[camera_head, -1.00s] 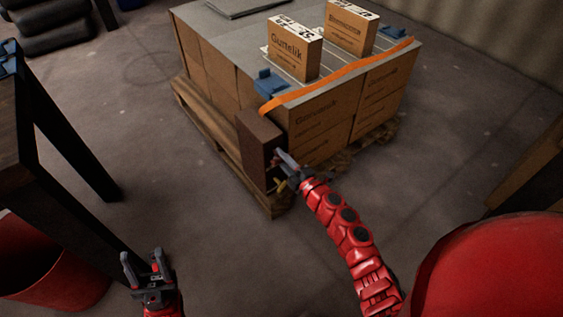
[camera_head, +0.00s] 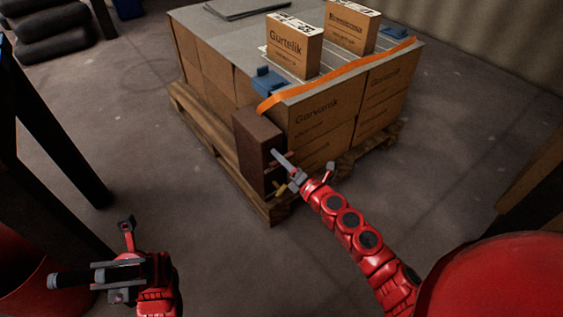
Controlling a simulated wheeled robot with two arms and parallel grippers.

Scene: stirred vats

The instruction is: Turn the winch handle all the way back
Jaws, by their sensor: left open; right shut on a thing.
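A dark brown winch box (camera_head: 258,140) stands upright at the near corner of the stacked cartons, below the end of an orange strap (camera_head: 335,75). My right gripper (camera_head: 284,168) is at the right face of this box, shut on the winch handle. The handle is small and mostly hidden by the gripper, so its angle is hard to tell. A small yellowish part (camera_head: 281,188) shows just below the gripper. My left gripper (camera_head: 95,258) is open and empty at the lower left, well away from the winch.
The cartons (camera_head: 330,118) stand on a wooden pallet (camera_head: 212,137), with two loose boxes (camera_head: 294,46) (camera_head: 351,27) on top. A dark table leg and a red bin (camera_head: 20,262) are near my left gripper. Floor between is clear.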

